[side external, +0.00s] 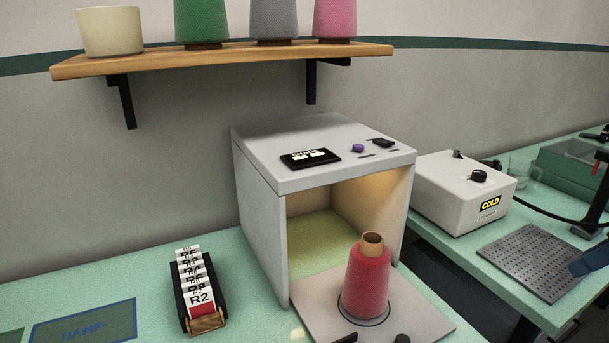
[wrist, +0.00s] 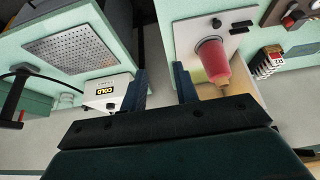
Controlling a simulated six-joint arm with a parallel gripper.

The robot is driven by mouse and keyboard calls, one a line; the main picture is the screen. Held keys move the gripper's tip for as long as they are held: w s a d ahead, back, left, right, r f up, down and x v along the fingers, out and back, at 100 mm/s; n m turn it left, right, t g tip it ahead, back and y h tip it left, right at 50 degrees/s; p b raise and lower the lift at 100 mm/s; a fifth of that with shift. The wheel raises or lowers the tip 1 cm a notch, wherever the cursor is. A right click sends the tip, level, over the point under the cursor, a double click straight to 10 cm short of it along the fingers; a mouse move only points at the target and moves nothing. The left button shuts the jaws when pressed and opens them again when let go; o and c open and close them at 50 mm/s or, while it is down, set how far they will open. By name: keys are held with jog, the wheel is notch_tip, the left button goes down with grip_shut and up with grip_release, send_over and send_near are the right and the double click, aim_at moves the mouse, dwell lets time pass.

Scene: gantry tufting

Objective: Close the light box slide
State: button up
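The light box (side external: 262,215) is a grey open-fronted cabinet with a lit interior. Its slide (side external: 425,318), a flat grey plate, is pulled out of the front opening. A red thread cone (side external: 367,285) stands upright on it inside a dark ring. The slide (wrist: 184,48) also shows in the wrist view, with a dark knob (wrist: 216,22) near its outer edge and the red cone (wrist: 212,62). My gripper (wrist: 160,82) is open and empty, with a clear gap between its fingers, apart from the slide. The gripper's distance from the slide is hard to tell.
A white box labelled COLD (side external: 461,190) and a perforated plate (side external: 545,258) are on the right bench. A card rack (side external: 203,325) stands left of the light box. A shelf (side external: 220,57) with cones hangs above. A floor gap separates the benches.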

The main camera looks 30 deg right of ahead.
jog(key=shift+w+a, duration=0.1)
jog(key=shift+w, duration=0.05)
jog(key=c, duration=0.4)
jog(key=shift+w+a+n, duration=0.2)
jog(key=shift+n, duration=0.4)
grip_shut()
jog(key=w+a+f+n+g, duration=0.3)
jog(key=w+a+n, duration=0.1)
jog(key=n, duration=0.5)
jog(key=w+a+f+n+g+y, duration=0.1)
jog(key=w+a+f+n+g, duration=0.2)
jog(key=a+n, duration=0.4)
jog(key=w+a+f+n+g, duration=0.3)
jog(key=a+n, duration=0.3)
jog(key=n, duration=0.7)
jog(key=shift+w+f+y, duration=0.4)
jog(key=shift+w, duration=0.4)
